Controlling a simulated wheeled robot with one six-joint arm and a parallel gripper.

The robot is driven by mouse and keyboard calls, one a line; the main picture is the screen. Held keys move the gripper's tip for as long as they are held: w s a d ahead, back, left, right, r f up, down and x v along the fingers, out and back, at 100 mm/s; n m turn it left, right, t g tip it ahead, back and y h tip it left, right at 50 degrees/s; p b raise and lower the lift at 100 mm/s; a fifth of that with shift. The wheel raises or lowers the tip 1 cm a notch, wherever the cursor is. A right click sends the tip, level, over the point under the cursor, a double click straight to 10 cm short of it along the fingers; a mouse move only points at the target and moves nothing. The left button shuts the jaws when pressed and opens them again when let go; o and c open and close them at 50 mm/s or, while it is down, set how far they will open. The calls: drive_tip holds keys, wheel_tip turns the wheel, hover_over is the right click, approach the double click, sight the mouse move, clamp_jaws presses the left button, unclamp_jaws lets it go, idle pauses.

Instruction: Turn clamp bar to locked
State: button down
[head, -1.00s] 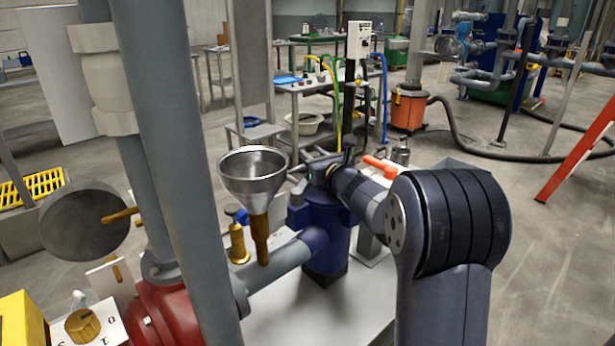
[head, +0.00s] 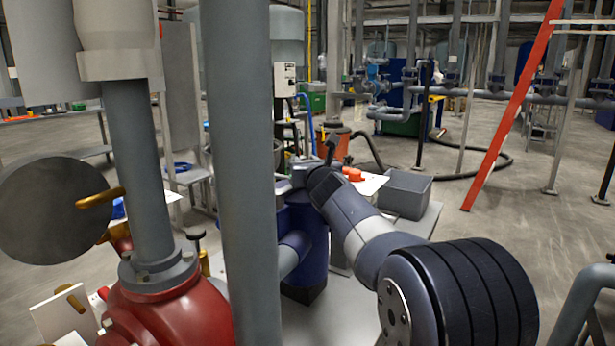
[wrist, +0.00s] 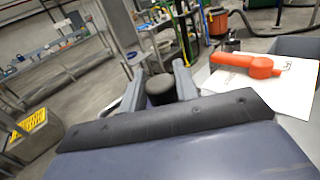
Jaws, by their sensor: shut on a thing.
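The blue filter housing (head: 305,245) stands on a light grey bench behind a thick grey pipe. My gripper (wrist: 158,86) is at its top, seen in the wrist view with one finger on each side of a dark round knob (wrist: 160,89). The fingers are shut on this knob, which I take to be the end of the clamp bar. In the head view my gripper (head: 297,178) is small and my own arm partly covers the housing top. The rest of the bar is hidden, so its angle cannot be told.
A red-orange handled thing (wrist: 240,64) lies on a white sheet (wrist: 285,88) beside a grey bin (head: 405,193). The grey pipe (head: 243,150) and red pump body (head: 175,310) stand close on the left. Open floor lies to the right.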

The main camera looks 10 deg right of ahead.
drive_tip(key=shift+s+d+h+b, duration=0.15)
drive_tip(key=shift+h+b, duration=0.15)
drive_tip(key=shift+b, duration=0.15)
drive_tip(key=shift+d+m, duration=0.1)
drive_tip(key=shift+m, duration=0.2)
drive_tip(key=c, duration=1.1)
unclamp_jaws()
drive_tip(key=shift+s, duration=0.1)
drive_tip(key=s+b, duration=0.2)
drive_tip(key=s, duration=0.8)
drive_tip(key=shift+s+d, duration=0.25)
drive_tip(key=shift+s, duration=0.1)
drive_tip(key=shift+w, duration=0.1)
drive_tip(key=w, duration=0.3)
drive_tip(key=w+p, duration=0.1)
drive_tip(key=w, duration=0.3)
drive_tip(key=w+p, duration=0.1)
drive_tip(key=w, duration=0.2)
drive_tip(key=shift+w+a, duration=0.25)
drive_tip(key=shift+w, duration=0.15)
